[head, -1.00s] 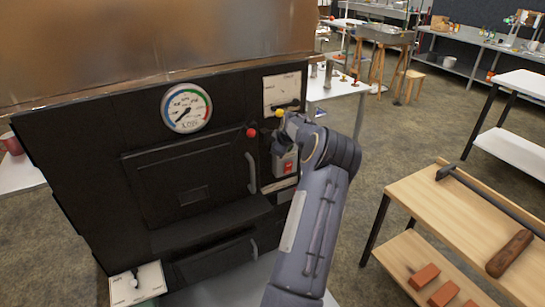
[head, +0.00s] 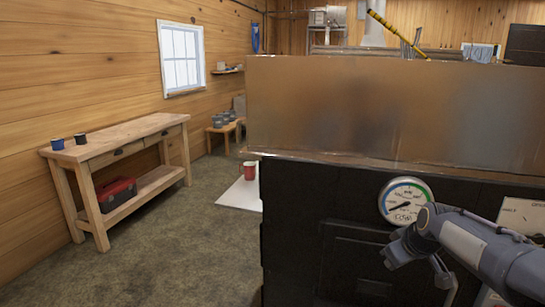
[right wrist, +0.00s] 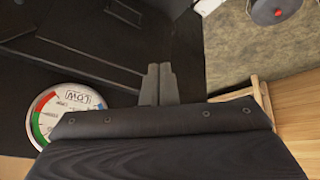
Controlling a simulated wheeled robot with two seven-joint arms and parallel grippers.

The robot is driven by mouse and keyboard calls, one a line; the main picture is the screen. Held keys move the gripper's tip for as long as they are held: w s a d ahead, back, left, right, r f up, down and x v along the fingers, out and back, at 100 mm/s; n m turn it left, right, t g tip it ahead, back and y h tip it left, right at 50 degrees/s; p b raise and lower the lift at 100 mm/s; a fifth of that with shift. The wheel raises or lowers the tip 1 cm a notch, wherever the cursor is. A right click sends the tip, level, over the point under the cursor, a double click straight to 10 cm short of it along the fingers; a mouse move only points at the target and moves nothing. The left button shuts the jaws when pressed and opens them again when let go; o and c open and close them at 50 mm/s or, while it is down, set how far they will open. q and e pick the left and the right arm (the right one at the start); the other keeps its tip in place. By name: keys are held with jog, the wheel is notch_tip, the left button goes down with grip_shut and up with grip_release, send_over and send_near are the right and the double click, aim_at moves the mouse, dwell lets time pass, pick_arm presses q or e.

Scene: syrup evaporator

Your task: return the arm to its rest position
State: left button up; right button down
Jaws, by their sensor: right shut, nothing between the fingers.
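My right arm (head: 470,245) comes in from the lower right of the head view. It is bent in front of the black evaporator front (head: 300,230), just below the round gauge (head: 405,200). In the right wrist view my right gripper (right wrist: 158,72) is shut, its two fingers together with nothing between them. The gauge shows there too (right wrist: 66,110), at the left beside the wrist housing. The fingers are not clearly made out in the head view. My left gripper is not in view.
A metal pan (head: 380,110) tops the evaporator. A red mug (head: 249,170) stands on a white surface (head: 238,197) beside it. A wooden bench (head: 125,137) with cups and a red toolbox (head: 108,193) stands at the left wall. The floor (head: 170,250) between is open.

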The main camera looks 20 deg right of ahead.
jog(key=s+a+f+m+y, duration=0.1)
jog(key=s+a+y, duration=0.1)
jog(key=s+a, duration=0.7)
jog(key=s+a+f+m+y+p, duration=0.1)
jog(key=s+a+f+y, duration=0.1)
jog(key=s+a, duration=0.8)
jog(key=a+y, duration=0.1)
jog(key=a, duration=0.5)
jog(key=shift+s+a+m, duration=0.15)
jog(key=shift+s+m, duration=0.05)
jog(key=shift+m, duration=0.1)
jog(key=shift+s, duration=0.1)
